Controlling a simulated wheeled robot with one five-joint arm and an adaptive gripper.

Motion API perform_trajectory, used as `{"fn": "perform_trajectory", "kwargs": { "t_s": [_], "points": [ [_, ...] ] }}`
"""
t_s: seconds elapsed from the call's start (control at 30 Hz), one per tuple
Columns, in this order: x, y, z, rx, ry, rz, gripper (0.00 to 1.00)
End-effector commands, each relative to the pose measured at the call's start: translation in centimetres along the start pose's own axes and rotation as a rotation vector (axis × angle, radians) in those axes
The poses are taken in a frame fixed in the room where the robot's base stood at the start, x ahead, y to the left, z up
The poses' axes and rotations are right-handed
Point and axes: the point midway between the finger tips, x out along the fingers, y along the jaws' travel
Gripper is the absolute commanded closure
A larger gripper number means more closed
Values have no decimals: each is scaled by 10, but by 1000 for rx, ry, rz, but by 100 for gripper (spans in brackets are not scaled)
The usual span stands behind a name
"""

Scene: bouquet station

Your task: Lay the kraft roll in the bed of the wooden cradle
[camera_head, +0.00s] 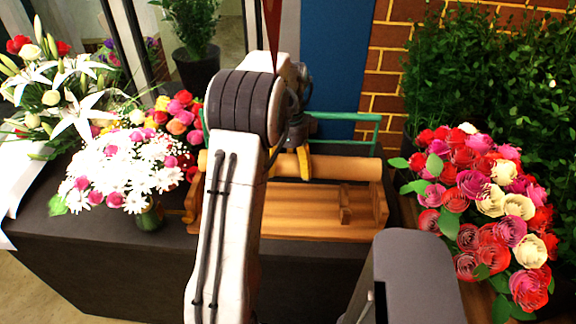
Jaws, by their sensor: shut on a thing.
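The kraft roll (345,168) is a long tan cylinder lying left to right across the middle of the view. The wooden cradle (300,222) stands on the dark table, with raised ends and a small upright block near its right end. The roll shows along the cradle's rear side; I cannot tell whether it touches the cradle or hangs just above it. My gripper (304,163), with a yellow finger showing, is shut on the roll near its middle. My arm hides part of the roll and the cradle's left part.
A teal frame (345,117) stands behind the roll. White daisies (125,170) in a vase stand close to the cradle's left end. A bouquet of red, pink and cream roses (485,200) is at the right. The dark table's front edge (90,238) is near the cradle.

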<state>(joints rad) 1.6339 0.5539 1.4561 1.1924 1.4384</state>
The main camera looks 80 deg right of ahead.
Motion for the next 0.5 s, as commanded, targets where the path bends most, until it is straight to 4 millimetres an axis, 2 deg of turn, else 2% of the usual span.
{"fn": "perform_trajectory", "kwargs": {
  "t_s": [0.2, 0.5],
  "points": [
    [-3, 1, -1, -1, -1, 3, 59],
    [8, 0, 0, -1, -1, 3, 59]
  ]
}}
